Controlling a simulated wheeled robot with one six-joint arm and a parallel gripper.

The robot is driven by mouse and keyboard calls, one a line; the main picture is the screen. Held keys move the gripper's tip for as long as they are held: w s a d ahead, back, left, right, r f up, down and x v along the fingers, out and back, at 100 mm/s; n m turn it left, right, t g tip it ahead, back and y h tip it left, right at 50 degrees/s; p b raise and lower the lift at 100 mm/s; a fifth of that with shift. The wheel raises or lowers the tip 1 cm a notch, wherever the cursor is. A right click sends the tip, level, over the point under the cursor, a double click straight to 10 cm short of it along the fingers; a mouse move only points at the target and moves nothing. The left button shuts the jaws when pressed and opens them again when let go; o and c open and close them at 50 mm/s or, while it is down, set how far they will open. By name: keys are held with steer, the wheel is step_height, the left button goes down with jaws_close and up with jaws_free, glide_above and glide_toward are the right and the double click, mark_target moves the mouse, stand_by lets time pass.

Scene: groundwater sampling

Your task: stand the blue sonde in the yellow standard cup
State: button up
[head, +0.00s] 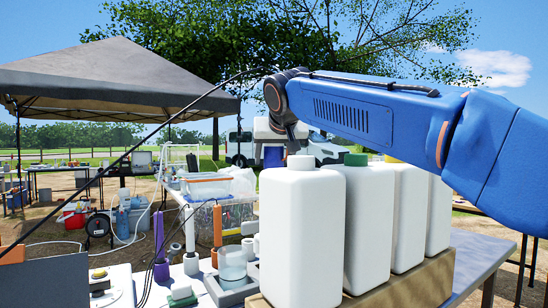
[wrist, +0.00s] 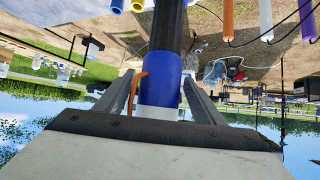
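The blue sonde (wrist: 163,75) is between the fingers of my gripper (wrist: 162,90) in the wrist view, which looks upside down. It has a blue sleeve, a white end section, a dark shaft and an orange loop at its side. In the head view its blue part (head: 272,156) hangs below my gripper (head: 285,138), behind the front bottle; its lower part is hidden. A yellow piece (wrist: 137,5), apparently the yellow standard cup, is cut off at the wrist view's top edge, beside a blue one. No yellow cup is visible in the head view.
Several tall white bottles (head: 302,235) stand in a wooden tray (head: 405,285) in front, blocking the view behind. Purple (head: 160,245) and orange (head: 217,226) sondes stand upright with cables to their left. A clear beaker (head: 232,263) stands nearby.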

steer(key=shift+r, duration=0.15)
steer(key=v, duration=1.2)
